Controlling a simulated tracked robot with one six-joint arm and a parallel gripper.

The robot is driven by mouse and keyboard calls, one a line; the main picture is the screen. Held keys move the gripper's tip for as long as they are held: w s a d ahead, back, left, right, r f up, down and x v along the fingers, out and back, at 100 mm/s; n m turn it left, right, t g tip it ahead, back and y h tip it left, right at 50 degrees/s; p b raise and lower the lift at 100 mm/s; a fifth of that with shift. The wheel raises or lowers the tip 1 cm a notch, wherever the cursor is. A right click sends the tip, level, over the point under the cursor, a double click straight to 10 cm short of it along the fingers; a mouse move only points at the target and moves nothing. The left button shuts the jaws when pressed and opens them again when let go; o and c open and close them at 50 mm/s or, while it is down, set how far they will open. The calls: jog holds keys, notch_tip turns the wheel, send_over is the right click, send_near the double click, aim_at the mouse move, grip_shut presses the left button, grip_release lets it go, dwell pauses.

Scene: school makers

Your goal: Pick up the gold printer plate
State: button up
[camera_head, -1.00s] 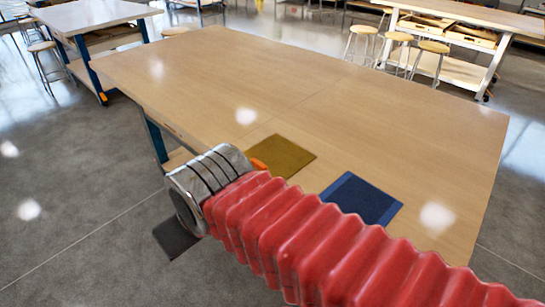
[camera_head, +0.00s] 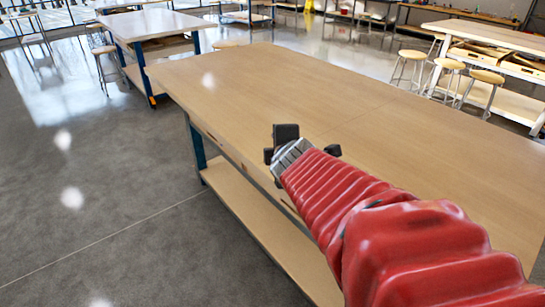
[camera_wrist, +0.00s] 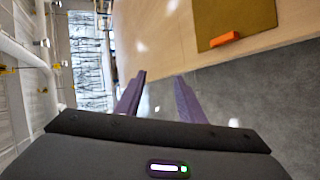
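The gold printer plate (camera_wrist: 238,17) lies flat on the light wooden table, at the upper right of the wrist view and partly cut off by the frame. It has an orange tab (camera_wrist: 225,40) at one edge. In the head view the plate does not show; my red arm covers that part of the table. My gripper (camera_wrist: 160,75) is open and empty, its two purple fingers apart and clear of the plate. In the head view my gripper (camera_head: 292,145) shows as dark parts at the table's near left edge.
The wooden table (camera_head: 270,85) has a wide bare top and a lower shelf (camera_head: 260,215). A second table (camera_head: 155,22) stands at upper left, and several stools (camera_head: 450,66) stand by a bench at upper right. Grey floor (camera_head: 90,220) is open at left.

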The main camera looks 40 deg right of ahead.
jog(key=s+d+f+n+t+y, duration=0.1)
jog(key=s+d+f+n+t, duration=0.1)
jog(key=d+n, duration=0.85)
jog(key=s+f+n+y, duration=0.1)
jog(key=s+f+n, duration=0.1)
jog(key=s+n, duration=0.1)
jog(key=s+f+n+y, duration=0.2)
jog(key=s+f+n, duration=0.1)
jog(key=n, duration=0.3)
jog(key=s+a+f+n+y, duration=0.1)
jog(key=s+f+n+y, duration=0.1)
jog(key=s+n, duration=0.3)
jog(key=shift+a+f+g, duration=0.1)
jog(key=shift+f+g, duration=0.3)
jog(key=shift+w, duration=0.1)
jog(key=shift+w, duration=0.1)
jog(key=shift+x, duration=4.25)
jog(key=shift+a, duration=0.15)
